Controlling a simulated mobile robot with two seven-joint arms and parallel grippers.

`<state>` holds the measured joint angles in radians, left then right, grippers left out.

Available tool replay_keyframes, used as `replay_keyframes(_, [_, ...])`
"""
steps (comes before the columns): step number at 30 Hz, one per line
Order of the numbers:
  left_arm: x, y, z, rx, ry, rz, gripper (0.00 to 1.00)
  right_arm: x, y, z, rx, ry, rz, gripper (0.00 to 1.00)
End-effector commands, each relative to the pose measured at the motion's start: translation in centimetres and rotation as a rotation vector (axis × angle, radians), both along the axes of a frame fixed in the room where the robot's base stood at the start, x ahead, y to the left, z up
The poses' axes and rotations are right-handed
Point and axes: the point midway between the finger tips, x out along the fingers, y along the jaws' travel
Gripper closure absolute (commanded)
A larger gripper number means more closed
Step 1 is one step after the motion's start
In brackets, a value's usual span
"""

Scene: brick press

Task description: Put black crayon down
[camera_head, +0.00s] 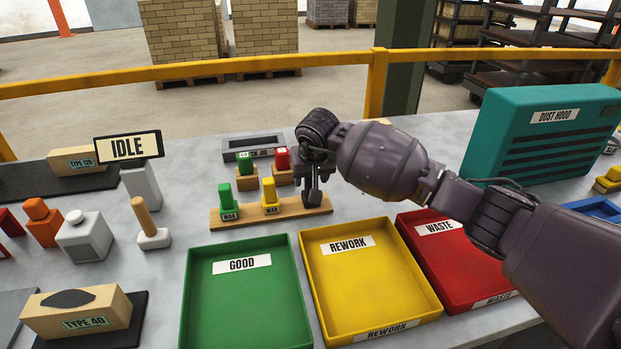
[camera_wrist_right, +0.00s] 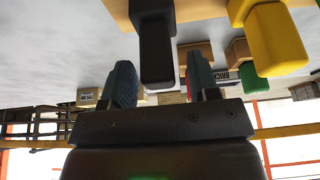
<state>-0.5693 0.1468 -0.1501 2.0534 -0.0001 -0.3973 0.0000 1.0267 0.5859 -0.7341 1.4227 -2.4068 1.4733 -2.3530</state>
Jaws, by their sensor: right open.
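The black crayon (camera_head: 313,197) stands upright at the right end of the wooden rack (camera_head: 240,218), beside a yellow and a green crayon. My right gripper (camera_head: 311,178) is just above and behind it in the head view. The right wrist view is upside down. There the black crayon (camera_wrist_right: 157,50) stands in the rack, its free end in line with the gap between the two spread fingers of my right gripper (camera_wrist_right: 161,82). The fingers look apart from it. My left gripper is not in view.
Green (camera_head: 245,300), yellow (camera_head: 370,285) and red (camera_head: 462,265) trays lie in front of the rack. A grey jig (camera_head: 253,146) and small blocks holding green and red pieces stand behind it. A teal dust hood (camera_head: 540,135) is at right.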

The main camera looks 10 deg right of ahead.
Motion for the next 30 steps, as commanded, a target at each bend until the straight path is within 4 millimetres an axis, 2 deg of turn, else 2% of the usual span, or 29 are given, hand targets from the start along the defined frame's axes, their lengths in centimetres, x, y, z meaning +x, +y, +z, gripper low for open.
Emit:
replay_keyframes(1, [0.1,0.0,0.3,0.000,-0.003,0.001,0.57,-0.3,-0.1,1.2,-0.003,-0.006,0.001,0.45])
replay_keyframes(9, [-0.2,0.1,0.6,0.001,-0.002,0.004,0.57,-2.3,-0.1,6.1,-0.003,-0.006,0.002,0.45])
replay_keyframes(15, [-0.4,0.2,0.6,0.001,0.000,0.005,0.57,-3.5,-0.1,8.7,-0.003,-0.003,0.001,0.45])
replay_keyframes(21, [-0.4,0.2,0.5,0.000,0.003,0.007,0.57,-4.1,0.0,10.0,-0.001,-0.001,0.001,0.45])
replay_keyframes(30, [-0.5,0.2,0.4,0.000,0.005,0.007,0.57,-4.2,0.0,10.1,-0.001,0.000,0.001,0.45])
